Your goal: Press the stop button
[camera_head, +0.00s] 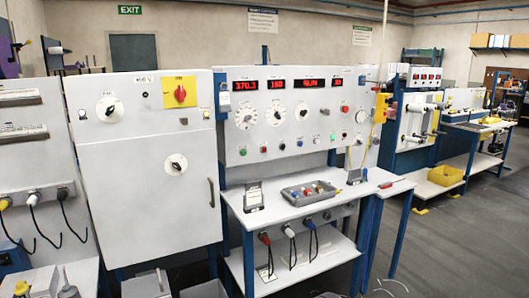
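The control panel (290,118) stands in the middle of the view, upright behind a white worktop. A row of small round buttons and knobs runs along its lower part. A red button (263,149) sits in this row, right of a green button (243,152). The labels are too small to read, so I cannot tell for sure which one is the stop button. A red rotary switch on a yellow plate (180,93) is on the white cabinet to the left. My gripper is not in view.
The white worktop (233,208) below the panel juts forward and carries a grey tray (308,194) of small parts. The white cabinet (150,200) with a handle stands left. Grey floor (450,235) is open at the right; a yellow bin (445,175) sits on a shelf there.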

